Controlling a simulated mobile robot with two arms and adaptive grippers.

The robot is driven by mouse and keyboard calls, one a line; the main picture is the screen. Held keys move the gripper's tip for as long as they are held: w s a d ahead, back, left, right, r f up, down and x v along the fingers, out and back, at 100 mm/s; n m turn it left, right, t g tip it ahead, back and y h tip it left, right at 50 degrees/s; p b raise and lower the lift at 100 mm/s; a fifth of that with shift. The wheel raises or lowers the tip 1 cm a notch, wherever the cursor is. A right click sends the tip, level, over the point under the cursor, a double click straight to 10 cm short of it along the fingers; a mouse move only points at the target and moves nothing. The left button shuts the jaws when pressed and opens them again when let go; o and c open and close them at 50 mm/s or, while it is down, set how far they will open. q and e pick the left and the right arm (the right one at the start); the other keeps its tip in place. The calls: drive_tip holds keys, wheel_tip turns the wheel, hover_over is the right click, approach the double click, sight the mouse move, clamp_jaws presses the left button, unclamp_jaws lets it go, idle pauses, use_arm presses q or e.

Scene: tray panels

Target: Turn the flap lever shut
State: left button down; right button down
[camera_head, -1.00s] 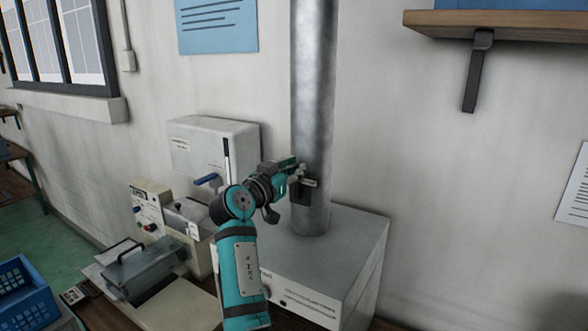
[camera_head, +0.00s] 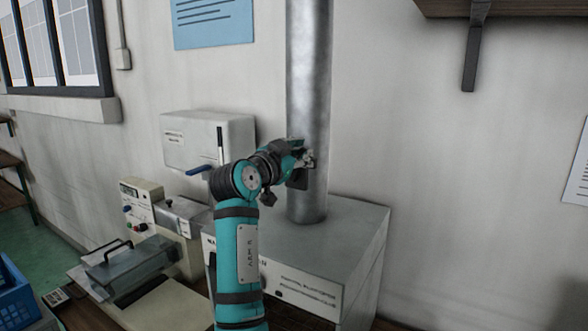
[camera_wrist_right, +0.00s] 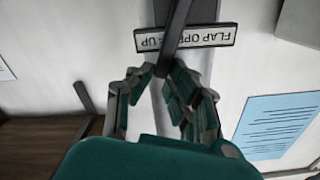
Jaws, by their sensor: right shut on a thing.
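The metal pipe (camera_head: 308,70) stands upright on a grey box-shaped unit (camera_head: 350,235). My right gripper (camera_head: 307,158) is at the pipe's front in the head view and hides most of the lever there. In the right wrist view, the dark bar of the flap lever (camera_wrist_right: 178,28) runs down between the fingertips of my right gripper (camera_wrist_right: 162,72), which are shut on its end. The lever crosses a label plate (camera_wrist_right: 208,36) that reads "FLAP OPEN UP" upside down, with some letters covered. My left gripper is not in view.
A white wall box (camera_head: 205,140) and a machine with knobs (camera_head: 145,205) stand left of my right arm. A clear-lidded tray (camera_head: 130,268) and a blue crate (camera_head: 14,295) are lower left. A shelf bracket (camera_head: 473,50) is upper right.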

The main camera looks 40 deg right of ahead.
drive_tip(key=shift+s+d+f, duration=0.1)
drive_tip(key=shift+f, duration=0.05)
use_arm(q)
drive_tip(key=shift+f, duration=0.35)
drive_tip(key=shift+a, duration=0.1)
use_arm(e)
drive_tip(key=c, duration=1.3)
unclamp_jaws()
drive_tip(key=shift+d, duration=0.1)
wheel_tip(320, 180, up, 10)
drive_tip(key=shift+r, duration=0.1)
